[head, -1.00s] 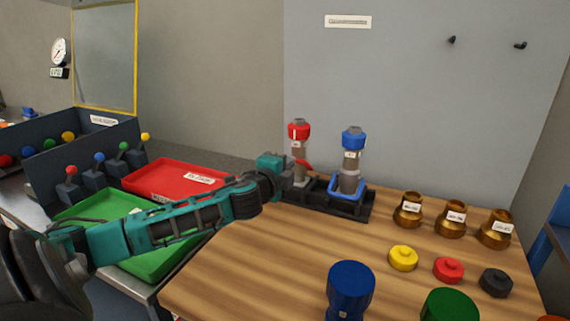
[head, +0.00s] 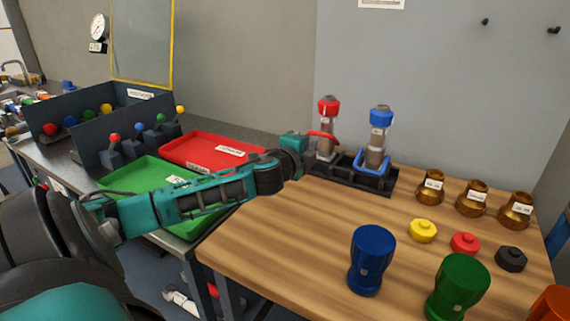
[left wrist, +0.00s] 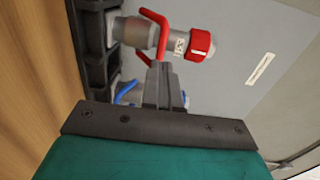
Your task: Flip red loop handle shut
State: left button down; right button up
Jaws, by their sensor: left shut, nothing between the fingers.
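The red loop handle (head: 323,135) is on the red-capped pump cylinder (head: 327,106), which stands in a black base (head: 349,180). In the left wrist view the handle (left wrist: 156,24) stands out at an angle from the grey barrel. My left gripper (head: 310,154) is shut and empty, left of this cylinder. In the left wrist view its fingertips (left wrist: 163,68) are close to the loop's free end; I cannot tell whether they touch. The blue-capped cylinder (head: 380,117) is to the right, with its blue loop (head: 371,166) low around its base. My right gripper is not in view.
Brass fittings (head: 431,187), small caps (head: 423,231) and large knobs such as a blue one (head: 371,260) stand on the right of the wooden table. Green (head: 130,172) and red (head: 200,141) trays are at the left. The wood before the pump is clear.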

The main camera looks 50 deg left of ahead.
pick_arm(q)
jog(key=f+v, duration=0.1)
jog(key=v, duration=0.9)
jog(key=shift+r, duration=0.25)
